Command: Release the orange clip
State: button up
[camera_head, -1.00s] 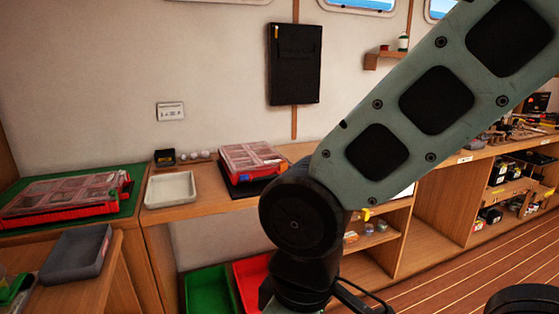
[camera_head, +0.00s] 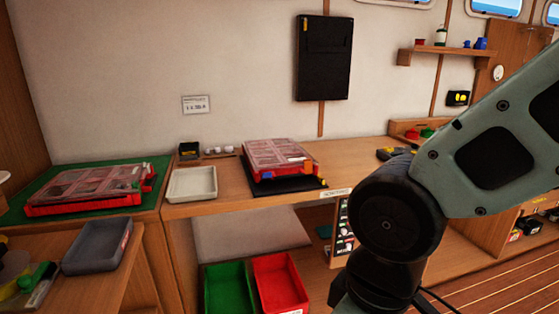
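Two red organizer cases with clear compartment lids are in the head view. One case (camera_head: 88,190) lies on a green mat at the left, and the other case (camera_head: 275,160) sits on a black mat on the bench. A small orange-red latch (camera_head: 149,174) seems to show at the right end of the left case; it is too small to tell whether it is shut. My arm fills the right side. My gripper is below the picture's edge, so its state is hidden.
A white tray (camera_head: 192,184) stands between the cases on the bench. A grey tray (camera_head: 98,247) is at the lower left. A green bin (camera_head: 226,290) and a red bin (camera_head: 281,284) stand below. The bench right of the second case is partly behind my arm.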

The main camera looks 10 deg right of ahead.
aim_at(309, 169)
jog(key=i+l+u, duration=0.15)
jog(key=i+l, duration=0.7)
jog(key=i, duration=0.15)
